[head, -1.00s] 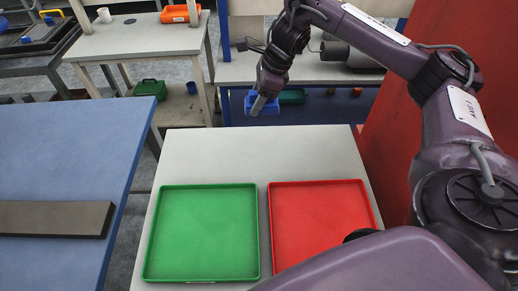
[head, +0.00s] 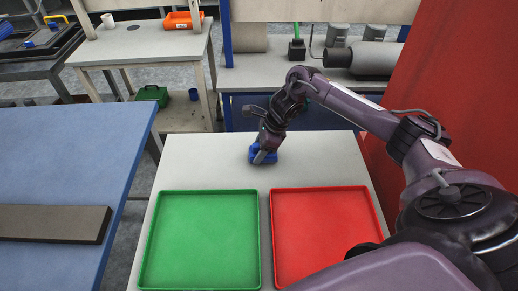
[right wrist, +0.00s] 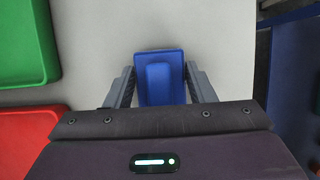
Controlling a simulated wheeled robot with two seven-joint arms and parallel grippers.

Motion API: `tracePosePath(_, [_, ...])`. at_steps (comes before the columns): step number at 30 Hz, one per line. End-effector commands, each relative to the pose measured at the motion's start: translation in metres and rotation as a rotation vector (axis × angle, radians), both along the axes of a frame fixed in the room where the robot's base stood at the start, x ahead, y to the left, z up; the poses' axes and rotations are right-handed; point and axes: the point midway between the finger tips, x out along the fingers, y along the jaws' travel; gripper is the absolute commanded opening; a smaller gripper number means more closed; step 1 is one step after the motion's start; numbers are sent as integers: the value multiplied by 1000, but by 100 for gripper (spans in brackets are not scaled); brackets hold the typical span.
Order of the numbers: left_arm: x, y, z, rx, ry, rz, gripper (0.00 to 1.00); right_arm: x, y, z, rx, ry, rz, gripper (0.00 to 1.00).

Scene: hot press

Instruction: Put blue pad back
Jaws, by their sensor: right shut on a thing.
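The blue pad (head: 258,153) is at the far side of the white table, behind the trays, with a raised block on its top. My right gripper (head: 264,157) is over it, shut on the block. In the right wrist view the blue pad (right wrist: 160,60) sits between the two fingers of the right gripper (right wrist: 163,85), above or on the white surface; I cannot tell whether it touches. The fingers hide part of the pad in the head view. My left gripper is not in view.
A green tray (head: 147,240) and a red tray (head: 274,240) stand side by side nearer on the white table (head: 200,155). A blue table (head: 60,150) with a dark bar (head: 50,222) is at left. A red wall (head: 440,70) rises at right.

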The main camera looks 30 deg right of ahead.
Motion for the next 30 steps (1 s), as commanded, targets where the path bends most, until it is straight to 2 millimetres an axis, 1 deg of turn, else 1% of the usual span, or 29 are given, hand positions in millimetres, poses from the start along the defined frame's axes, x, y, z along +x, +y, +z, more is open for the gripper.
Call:
tracePosePath(3, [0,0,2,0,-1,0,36,0,0,-7,0,-2,1,28])
tracePosePath(8, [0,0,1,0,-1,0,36,0,0,-7,0,-2,1,28])
tracePosePath(9, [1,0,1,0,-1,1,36,0,0,-7,-1,-1,1,52])
tracePosePath(13, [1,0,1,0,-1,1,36,0,0,-7,-1,-1,1,69])
tracePosePath(14, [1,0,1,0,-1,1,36,0,0,-7,-1,-1,1,71])
tracePosePath(23, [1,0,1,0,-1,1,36,0,-1,-5,-1,-3,1,71])
tracePosePath(26, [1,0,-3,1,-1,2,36,-1,-5,2,-2,-3,1,71])
tracePosePath(30, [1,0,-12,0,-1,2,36,-5,-13,24,-2,-8,0,71])
